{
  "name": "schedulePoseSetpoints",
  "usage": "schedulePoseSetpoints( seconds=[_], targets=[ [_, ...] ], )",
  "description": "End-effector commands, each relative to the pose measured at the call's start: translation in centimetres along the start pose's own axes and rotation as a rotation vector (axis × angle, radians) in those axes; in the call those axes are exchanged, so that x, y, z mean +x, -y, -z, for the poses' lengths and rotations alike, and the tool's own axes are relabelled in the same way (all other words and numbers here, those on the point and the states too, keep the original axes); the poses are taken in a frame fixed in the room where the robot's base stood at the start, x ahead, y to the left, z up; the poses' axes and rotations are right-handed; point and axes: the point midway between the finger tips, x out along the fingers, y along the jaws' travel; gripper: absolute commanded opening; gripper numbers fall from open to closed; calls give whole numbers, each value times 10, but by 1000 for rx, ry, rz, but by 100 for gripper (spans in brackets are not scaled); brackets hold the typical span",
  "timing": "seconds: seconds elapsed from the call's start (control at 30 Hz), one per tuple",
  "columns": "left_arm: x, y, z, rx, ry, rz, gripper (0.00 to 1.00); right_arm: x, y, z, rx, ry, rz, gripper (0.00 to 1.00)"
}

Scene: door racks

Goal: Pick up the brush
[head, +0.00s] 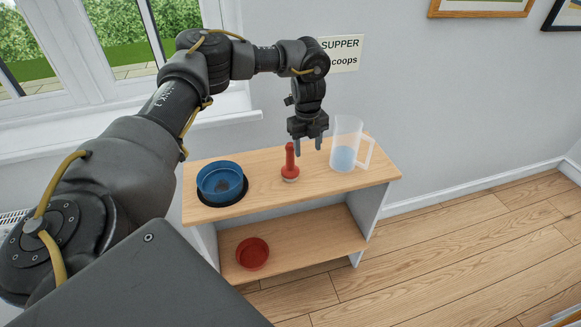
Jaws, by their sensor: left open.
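The brush (290,163) is red with a pale base. It stands upright, handle up, on the wooden top shelf (325,185), between a blue bowl and a clear jug. My left gripper (308,151) points down just above and to the right of the brush handle. Its fingers are apart and nothing shows between them. I cannot tell from this view whether a finger touches the handle. My right gripper is not in view.
A blue bowl (220,183) sits left of the brush. A clear jug (346,146) with blue contents stands close to the gripper's right. A red bowl (252,253) is on the lower shelf. A wall and window are behind; the wooden floor at right is clear.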

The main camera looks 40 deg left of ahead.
Motion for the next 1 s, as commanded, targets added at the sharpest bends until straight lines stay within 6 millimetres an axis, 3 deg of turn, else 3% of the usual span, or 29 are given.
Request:
schedulePoseSetpoints(
  seconds=[0.03,0.13,0.33,0.47,0.8,1.0],
  targets=[
    [-21,-9,-19,-49,10,-11,52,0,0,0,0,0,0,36],
    [-47,-25,-40,-119,13,-34,52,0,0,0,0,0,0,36],
    [-64,-37,-51,-168,10,-49,52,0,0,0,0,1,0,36],
    [-56,-37,-51,-167,9,-51,52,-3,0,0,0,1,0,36],
    [-11,-38,-52,-165,10,-49,52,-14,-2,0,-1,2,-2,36],
    [-6,-38,-52,-165,11,-47,52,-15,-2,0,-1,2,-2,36]
  ],
)
